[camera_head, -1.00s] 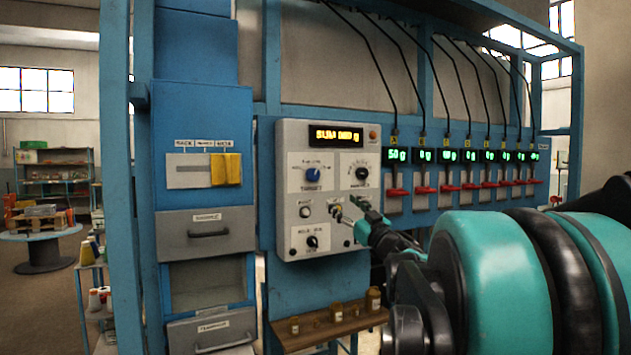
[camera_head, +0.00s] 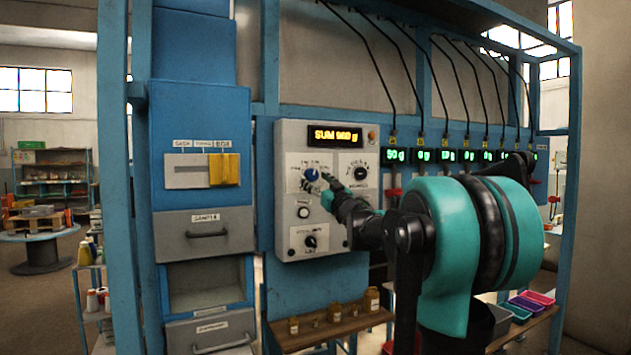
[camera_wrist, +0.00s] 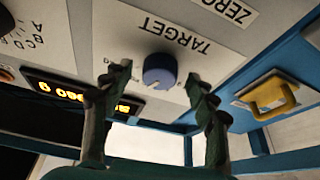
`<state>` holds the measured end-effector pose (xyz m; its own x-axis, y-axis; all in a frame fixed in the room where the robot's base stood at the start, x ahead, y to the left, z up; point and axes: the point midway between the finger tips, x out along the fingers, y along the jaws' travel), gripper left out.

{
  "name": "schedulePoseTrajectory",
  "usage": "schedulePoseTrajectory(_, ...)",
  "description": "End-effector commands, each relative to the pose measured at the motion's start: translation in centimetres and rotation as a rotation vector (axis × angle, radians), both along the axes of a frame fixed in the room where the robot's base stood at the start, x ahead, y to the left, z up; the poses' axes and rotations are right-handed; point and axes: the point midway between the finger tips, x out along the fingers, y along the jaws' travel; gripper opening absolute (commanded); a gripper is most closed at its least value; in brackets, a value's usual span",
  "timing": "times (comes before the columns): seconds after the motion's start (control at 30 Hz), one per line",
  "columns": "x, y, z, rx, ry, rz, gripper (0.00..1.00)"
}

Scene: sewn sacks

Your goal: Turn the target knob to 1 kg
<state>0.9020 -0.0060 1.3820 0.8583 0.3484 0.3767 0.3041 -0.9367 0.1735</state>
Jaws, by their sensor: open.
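The target knob (camera_head: 311,175) is a round blue dial at the upper left of the grey control panel (camera_head: 291,220). In the wrist view the blue knob (camera_wrist: 160,71) sits beside the printed word TARGET, which appears upside down. My gripper (camera_head: 326,188) is at the panel just right of and below the knob. In the wrist view my open gripper (camera_wrist: 158,82) has one finger to each side of the knob, with gaps between; contact is not visible. The amber display (camera_head: 336,135) above seems to read SUM and a gram figure, too blurred to be sure.
A second dial (camera_head: 360,173) is to the right on the panel, a button (camera_head: 303,212) and a lower dial (camera_head: 310,242) below. A yellow slider handle (camera_head: 225,169) is on the blue cabinet at left. Small jars (camera_head: 372,299) stand on the shelf below.

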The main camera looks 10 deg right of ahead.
Motion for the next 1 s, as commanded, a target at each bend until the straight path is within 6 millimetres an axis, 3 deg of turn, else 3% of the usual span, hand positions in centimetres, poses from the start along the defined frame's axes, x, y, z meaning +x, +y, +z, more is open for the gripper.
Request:
schedulePoseTrajectory(0.37,0.40,0.17,0.18,0.000,0.000,0.000,0.57)
schedulePoseTrajectory(0.77,0.38,0.18,0.18,0.000,0.000,0.000,0.09)
schedulePoseTrajectory(1.0,0.39,0.12,0.19,-0.023,-0.008,0.000,0.09)
